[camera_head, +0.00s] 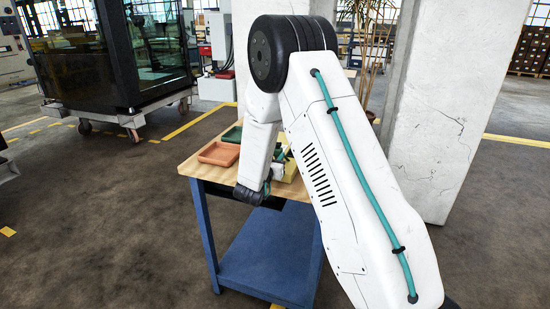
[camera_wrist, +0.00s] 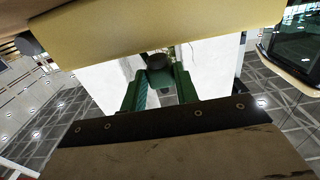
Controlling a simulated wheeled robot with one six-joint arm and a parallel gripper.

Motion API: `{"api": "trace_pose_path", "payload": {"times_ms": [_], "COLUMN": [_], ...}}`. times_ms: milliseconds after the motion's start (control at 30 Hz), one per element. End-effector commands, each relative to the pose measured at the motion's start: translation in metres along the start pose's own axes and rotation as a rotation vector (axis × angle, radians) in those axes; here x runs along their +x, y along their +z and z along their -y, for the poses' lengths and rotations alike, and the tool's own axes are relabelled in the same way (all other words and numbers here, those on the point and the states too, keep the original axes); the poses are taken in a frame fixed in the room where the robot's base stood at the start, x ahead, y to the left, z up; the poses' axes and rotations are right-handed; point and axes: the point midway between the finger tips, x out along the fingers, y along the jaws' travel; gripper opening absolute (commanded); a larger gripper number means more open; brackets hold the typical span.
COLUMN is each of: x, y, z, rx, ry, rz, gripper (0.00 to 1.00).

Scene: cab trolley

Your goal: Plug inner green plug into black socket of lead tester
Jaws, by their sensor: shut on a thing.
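My gripper (camera_head: 252,194) shows as a dark end low over the near side of the wooden table in the head view. Its fingertips and the thing in its hold are hard to make out there. In the wrist view a green plug-like piece (camera_wrist: 184,88) with a dark round part sits in the middle, between a yellow block above and a dark strip with screws below. It looks like the held plug. A yellowish box (camera_head: 291,168), possibly the lead tester, stands partly hidden behind my arm. I cannot make out the black socket.
A terracotta tray (camera_head: 219,153) lies on the left of the table, with a green tray (camera_head: 232,134) behind it. The table (camera_head: 199,168) has a blue frame and a lower shelf (camera_head: 265,262). White pillars (camera_head: 440,110) stand behind.

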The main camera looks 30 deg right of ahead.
Motion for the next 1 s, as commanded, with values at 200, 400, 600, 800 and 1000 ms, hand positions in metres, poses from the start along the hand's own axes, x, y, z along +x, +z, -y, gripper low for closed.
{"api": "trace_pose_path", "payload": {"times_ms": [200,400,600,800,1000], "x": [0.000,0.000,0.000,0.000,0.000], "y": [0.000,0.000,0.003,0.008,0.011], "z": [0.000,0.000,0.000,0.000,0.000], "rx": [0.000,0.000,0.000,-0.001,-0.001], "ry": [0.000,0.000,0.000,0.000,0.000], "rz": [0.000,0.000,0.000,0.001,0.000], "gripper": [0.03,0.03,0.03,0.03,0.03]}}
